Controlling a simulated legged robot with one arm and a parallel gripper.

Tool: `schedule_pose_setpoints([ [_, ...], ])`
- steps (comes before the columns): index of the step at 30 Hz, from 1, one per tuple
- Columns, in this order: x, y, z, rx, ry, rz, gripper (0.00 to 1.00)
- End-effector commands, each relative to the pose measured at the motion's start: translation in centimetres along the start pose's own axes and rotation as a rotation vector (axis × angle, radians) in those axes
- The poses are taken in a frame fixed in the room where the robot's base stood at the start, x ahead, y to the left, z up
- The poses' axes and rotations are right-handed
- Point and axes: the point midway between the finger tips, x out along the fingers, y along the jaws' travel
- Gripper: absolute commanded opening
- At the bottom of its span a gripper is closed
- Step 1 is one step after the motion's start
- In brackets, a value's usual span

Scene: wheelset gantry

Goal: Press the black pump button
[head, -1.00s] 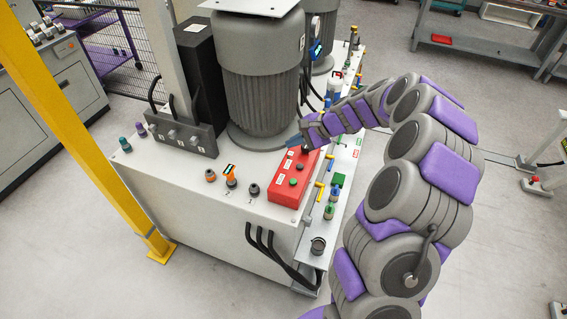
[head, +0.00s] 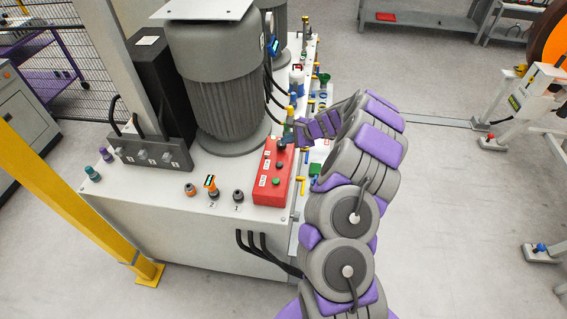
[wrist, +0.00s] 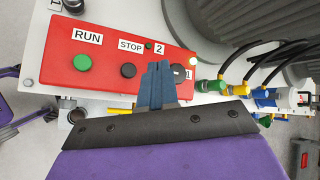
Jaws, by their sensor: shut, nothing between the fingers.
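The red control box (head: 265,190) sits on the edge of the white machine top. In the wrist view the box (wrist: 100,35) carries a green button (wrist: 83,62) labelled RUN and a black button (wrist: 128,70) labelled STOP. A second dark round control (wrist: 178,72) by label 1 is partly behind my fingers. My gripper (wrist: 159,66) is shut and empty, its blue fingertips over the box between the two dark controls. Whether the tips touch the box cannot be told. In the head view my gripper (head: 289,131) is at the box's far end.
A large grey motor (head: 220,90) stands left of the box. Hoses and coloured valve fittings (wrist: 235,90) lie beside the box. Orange and dark knobs (head: 211,190) are on the machine top. A yellow post (head: 75,205) stands at the left.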

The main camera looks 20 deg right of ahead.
Motion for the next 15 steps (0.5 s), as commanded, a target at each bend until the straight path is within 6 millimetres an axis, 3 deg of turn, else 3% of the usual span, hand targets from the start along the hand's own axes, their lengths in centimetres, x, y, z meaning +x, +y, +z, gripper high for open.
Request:
schedule_pose_setpoints([
  [6, 0.9, 0.7, 1.2, -0.010, 0.006, 0.004, 0.00],
  [15, 2.6, 1.9, -2.2, 0.001, -0.006, 0.002, 0.00],
])
